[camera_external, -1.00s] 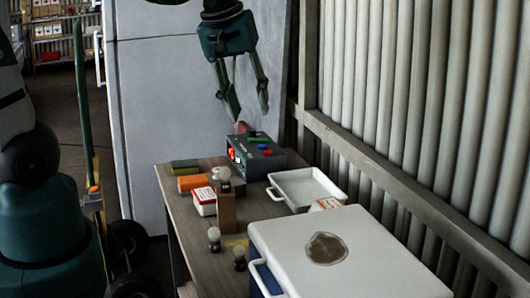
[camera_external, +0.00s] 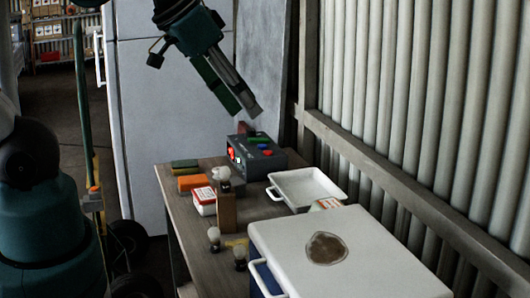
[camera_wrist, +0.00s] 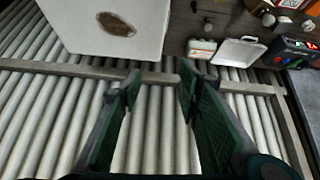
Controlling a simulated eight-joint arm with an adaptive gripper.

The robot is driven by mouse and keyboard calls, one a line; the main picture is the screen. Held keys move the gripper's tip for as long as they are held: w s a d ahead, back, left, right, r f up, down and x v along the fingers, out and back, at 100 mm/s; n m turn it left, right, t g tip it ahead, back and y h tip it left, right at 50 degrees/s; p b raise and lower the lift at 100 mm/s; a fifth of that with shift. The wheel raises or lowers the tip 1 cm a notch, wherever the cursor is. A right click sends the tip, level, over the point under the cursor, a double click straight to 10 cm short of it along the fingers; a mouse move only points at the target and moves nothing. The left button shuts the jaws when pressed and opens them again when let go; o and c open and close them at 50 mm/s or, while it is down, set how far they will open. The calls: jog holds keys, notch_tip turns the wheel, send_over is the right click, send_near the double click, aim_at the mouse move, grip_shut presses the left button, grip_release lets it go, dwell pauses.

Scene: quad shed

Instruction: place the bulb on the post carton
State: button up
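My gripper (camera_external: 247,113) is open and empty, high above the back of the table near the control box. Two bulbs with pale globes and dark bases, the left bulb (camera_external: 214,236) and the right bulb (camera_external: 240,254), stand on the near part of the table. Another pale bulb (camera_external: 223,173) sits on top of an upright brown carton (camera_external: 228,212). I cannot tell for certain which box is the post carton.
A red-and-white box (camera_external: 204,203) stands left of the brown carton. A white tray (camera_external: 303,188), a grey control box (camera_external: 262,161) and a large white-lidded cooler (camera_external: 372,232) crowd the table. A slatted wall (camera_external: 420,90) closes the right side.

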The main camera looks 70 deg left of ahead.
jog(key=shift+s+d+r+m, duration=0.15)
jog(key=shift+s+d+m, duration=0.25)
jog(key=shift+d+m, duration=0.25)
